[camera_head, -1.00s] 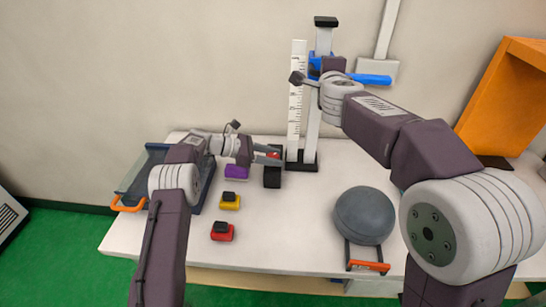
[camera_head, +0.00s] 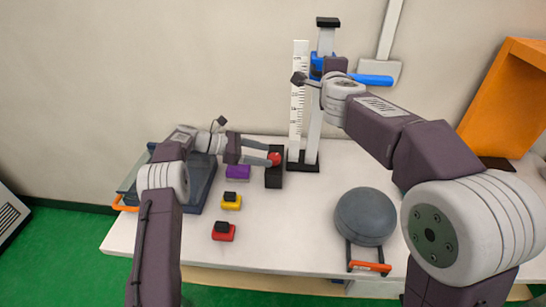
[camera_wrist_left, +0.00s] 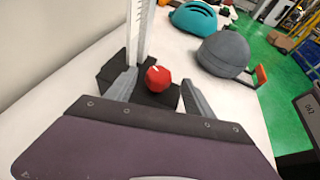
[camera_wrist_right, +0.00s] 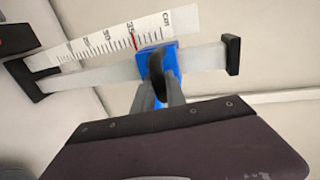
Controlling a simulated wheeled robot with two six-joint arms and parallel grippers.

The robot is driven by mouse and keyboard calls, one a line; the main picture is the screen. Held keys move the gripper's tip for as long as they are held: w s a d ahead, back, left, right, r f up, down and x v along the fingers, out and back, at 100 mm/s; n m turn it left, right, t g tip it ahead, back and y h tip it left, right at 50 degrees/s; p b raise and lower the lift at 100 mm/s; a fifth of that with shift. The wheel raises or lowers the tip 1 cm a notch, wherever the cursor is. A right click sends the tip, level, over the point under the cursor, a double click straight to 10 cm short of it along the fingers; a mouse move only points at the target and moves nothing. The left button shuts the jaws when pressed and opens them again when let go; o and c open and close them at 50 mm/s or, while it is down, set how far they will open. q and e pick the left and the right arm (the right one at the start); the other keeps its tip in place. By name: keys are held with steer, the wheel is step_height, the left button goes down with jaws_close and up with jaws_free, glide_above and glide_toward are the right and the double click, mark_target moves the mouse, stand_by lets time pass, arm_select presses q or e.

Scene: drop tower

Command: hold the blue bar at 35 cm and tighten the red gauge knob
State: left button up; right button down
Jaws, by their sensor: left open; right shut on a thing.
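The red gauge knob (camera_head: 275,158) is a small faceted ball on a black block at the foot of the tower. My left gripper (camera_head: 266,155) is open beside it. In the left wrist view the knob (camera_wrist_left: 157,80) shows between the two spread fingers, with a gap on both sides. The blue bar (camera_head: 374,80) sticks out from a blue carriage high on the white post. The carriage (camera_wrist_right: 158,66) stands by the red mark at 35 on the scale (camera_wrist_right: 98,44).
A blue tray (camera_head: 200,185) is at left. A grey dome (camera_head: 364,216) and an orange shelf (camera_head: 508,95) stand at right.

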arm_select(q)
steer(key=v, duration=0.7)
steer(key=shift+a, duration=0.25)
steer(key=shift+s+r, duration=0.1)
steer(key=s+d+f+m+g+y, duration=0.2)
steer(key=s+d+m+y, duration=0.25)
steer(key=d, duration=0.25)
steer(key=s+d+f+m+g+y, duration=0.25)
steer(key=s+d+m, duration=0.2)
steer(key=d, duration=0.25)
step_height(320, 180, up, 6)
steer(key=m+t+y, duration=0.6)
steer(key=m+y, duration=0.1)
steer(key=m, duration=0.2)
glide_above(274, 157)
steer(key=s, duration=0.2)
steer(key=shift+d+f, duration=0.25)
steer(key=shift+d, duration=0.05)
steer(key=x, duration=0.5)
